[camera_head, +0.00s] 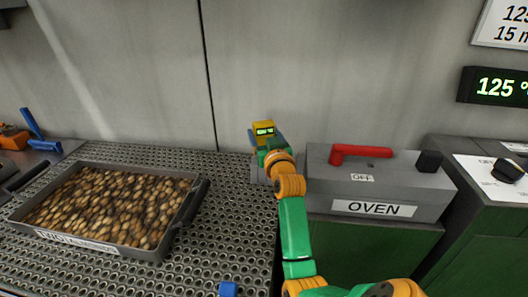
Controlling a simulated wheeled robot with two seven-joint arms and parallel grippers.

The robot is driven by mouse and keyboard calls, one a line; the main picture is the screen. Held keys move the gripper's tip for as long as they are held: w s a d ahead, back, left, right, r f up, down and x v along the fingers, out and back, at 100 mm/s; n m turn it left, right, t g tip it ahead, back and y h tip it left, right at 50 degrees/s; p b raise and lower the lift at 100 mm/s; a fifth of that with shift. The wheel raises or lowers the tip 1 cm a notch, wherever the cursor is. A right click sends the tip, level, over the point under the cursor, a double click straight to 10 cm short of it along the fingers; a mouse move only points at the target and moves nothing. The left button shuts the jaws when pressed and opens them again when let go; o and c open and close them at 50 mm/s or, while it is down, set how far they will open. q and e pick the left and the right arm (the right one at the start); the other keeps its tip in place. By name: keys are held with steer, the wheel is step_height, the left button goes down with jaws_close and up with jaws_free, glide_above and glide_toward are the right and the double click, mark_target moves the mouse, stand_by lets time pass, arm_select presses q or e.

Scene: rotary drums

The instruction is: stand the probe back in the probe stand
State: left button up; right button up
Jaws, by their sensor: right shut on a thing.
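My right gripper (267,143) reaches up from the lower right and is shut on the probe (264,129), whose yellow head with a small lit green display shows above the fingers. A grey block (257,172), possibly the probe stand, sits just behind and left of the wrist, mostly hidden. I cannot tell whether the probe touches it, and the probe's lower part is hidden. At the left edge, an orange body with two spread blue fingers appears to be my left gripper (42,128); it looks open and empty, far from the probe.
A dark tray (157,252) of brown nuts or beans lies on the perforated table (225,215). The grey oven (375,190) with a red handle (358,153) stands right of my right wrist. A dial panel (490,177) is farther right. A small blue block (228,289) shows at the bottom.

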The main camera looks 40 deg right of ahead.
step_height(320, 180, down, 3)
steer(key=shift+f, duration=0.2)
steer(key=o, duration=1.5)
steer(key=shift+o, duration=0.2)
steer(key=v, duration=1.2)
steer(key=shift+b, duration=0.35)
steer(key=shift+r, duration=0.1)
